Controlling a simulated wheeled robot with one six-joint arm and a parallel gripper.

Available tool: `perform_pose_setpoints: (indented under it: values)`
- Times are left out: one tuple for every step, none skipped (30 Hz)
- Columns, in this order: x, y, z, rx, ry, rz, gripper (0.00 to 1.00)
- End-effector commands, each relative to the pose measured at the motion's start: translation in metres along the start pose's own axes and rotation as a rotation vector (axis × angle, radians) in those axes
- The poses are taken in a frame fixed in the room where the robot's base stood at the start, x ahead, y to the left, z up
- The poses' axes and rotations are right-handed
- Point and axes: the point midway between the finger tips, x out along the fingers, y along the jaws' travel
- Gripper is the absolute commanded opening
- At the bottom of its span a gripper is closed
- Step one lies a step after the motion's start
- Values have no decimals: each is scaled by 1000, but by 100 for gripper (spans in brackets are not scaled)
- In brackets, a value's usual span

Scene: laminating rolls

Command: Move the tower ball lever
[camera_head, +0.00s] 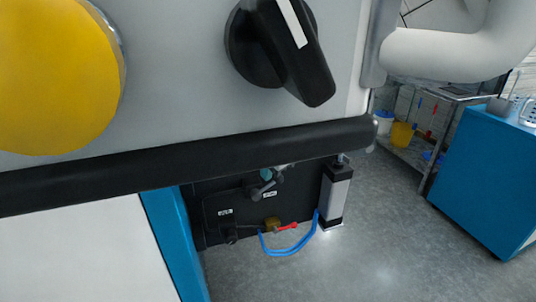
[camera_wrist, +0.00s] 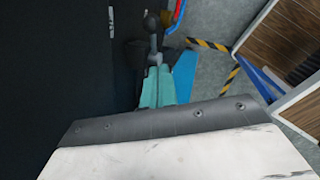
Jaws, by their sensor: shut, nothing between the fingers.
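A dark panel (camera_head: 215,195) low under the machine's edge carries small levers and pale labels too small to read. A grey lever with a rounded end (camera_head: 265,189) sits near its upper right; I take it as the ball lever. In the wrist view a grey ball-ended lever (camera_wrist: 152,22) stands just beyond my fingertips. My gripper's teal fingers (camera_wrist: 158,72) are shut and empty, close to the lever's stem; I cannot tell whether they touch. A teal bit of my gripper (camera_head: 266,175) shows just above the lever in the head view.
A red-handled valve (camera_head: 287,227) and blue hose (camera_head: 290,247) lie below the lever, with a pale cylinder unit (camera_head: 335,195) to the right. The machine's black edge bar (camera_head: 190,160) overhangs the panel. Grey floor (camera_head: 390,230) is clear toward the blue cabinet (camera_head: 490,180).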

Motion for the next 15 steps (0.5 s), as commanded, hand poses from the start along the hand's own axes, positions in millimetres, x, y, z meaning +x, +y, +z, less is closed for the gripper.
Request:
perform_pose_setpoints:
  values:
    - [11, -1, 0, 0, 0, -4, 0]
    - [16, -1, 2, 2, 0, -4, 0]
    - [20, 0, 9, 5, -1, -2, 0]
    - [23, 0, 12, 5, -1, -1, 0]
    - [26, 0, 15, 4, -1, -1, 0]
    - [29, 0, 19, 4, -1, -2, 0]
    - [31, 0, 21, 4, -1, -2, 0]
    - [33, 0, 23, 3, -1, -1, 0]
    - [35, 0, 25, 2, -1, 0, 0]
    - [36, 0, 26, 2, -1, 0, 0]
    - [37, 0, 27, 2, -1, 1, 0]
    - [38, 0, 28, 2, -1, 1, 0]
    - [38, 0, 28, 2, 0, 1, 0]
    - [39, 0, 29, 2, 0, 1, 0]
    - [39, 0, 29, 2, 0, 1, 0]
